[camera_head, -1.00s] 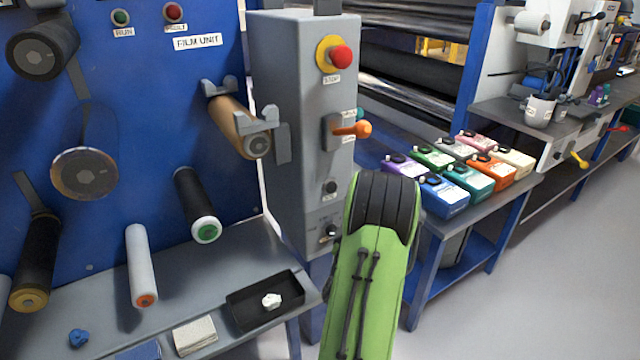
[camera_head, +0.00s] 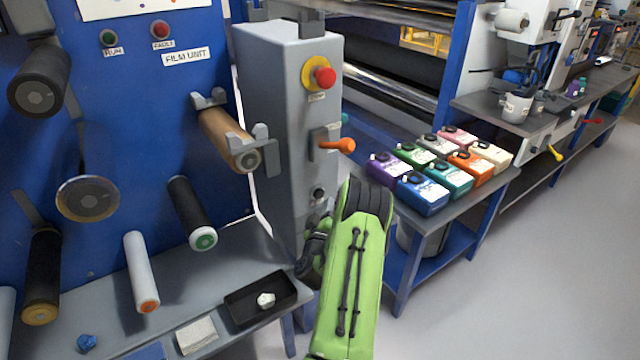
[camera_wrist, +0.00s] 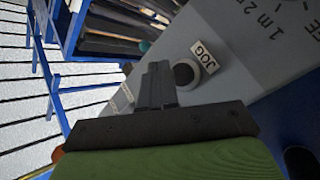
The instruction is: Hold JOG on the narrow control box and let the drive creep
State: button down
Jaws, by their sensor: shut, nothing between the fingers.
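The narrow grey control box (camera_head: 270,110) stands right of the blue film unit panel. Its front carries a red stop button on yellow (camera_head: 325,76), an orange handle (camera_head: 337,145) and a small dark round button (camera_head: 319,194) lower down. In the wrist view a dark round button (camera_wrist: 184,74) sits beside the JOG label (camera_wrist: 204,56). My gripper (camera_wrist: 158,68) is shut and empty, its fingertips just left of that button in the picture. I cannot tell whether they touch it. In the head view my green arm hides part of the lower box front.
A black tray (camera_head: 240,313) with a white piece lies on the grey shelf (camera_head: 120,315) below the rollers. A bench (camera_head: 470,200) with several coloured bottles stands to the right of my arm. The floor (camera_head: 530,260) at the right is clear.

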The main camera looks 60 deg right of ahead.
jog(key=shift+w+d+p, duration=0.25)
jog(key=shift+w+p, duration=0.25)
jog(key=shift+w, duration=0.05)
jog(key=shift+w+d+r+p, duration=0.15)
jog(key=shift+w+p, duration=0.15)
jog(key=shift+p, duration=0.5)
dwell(1.1)
jog(key=shift+w+f, duration=0.1)
jog(key=shift+f, duration=0.1)
jog(key=shift+w+d+p, duration=0.2)
jog(key=shift+w+p, duration=0.2)
jog(key=shift+p, duration=0.25)
dwell(1.9)
jog(key=shift+s, duration=0.1)
dwell(1.4)
jog(key=shift+s+a+b, duration=0.35)
jog(key=shift+s+a, duration=0.05)
jog(key=shift+s, duration=0.3)
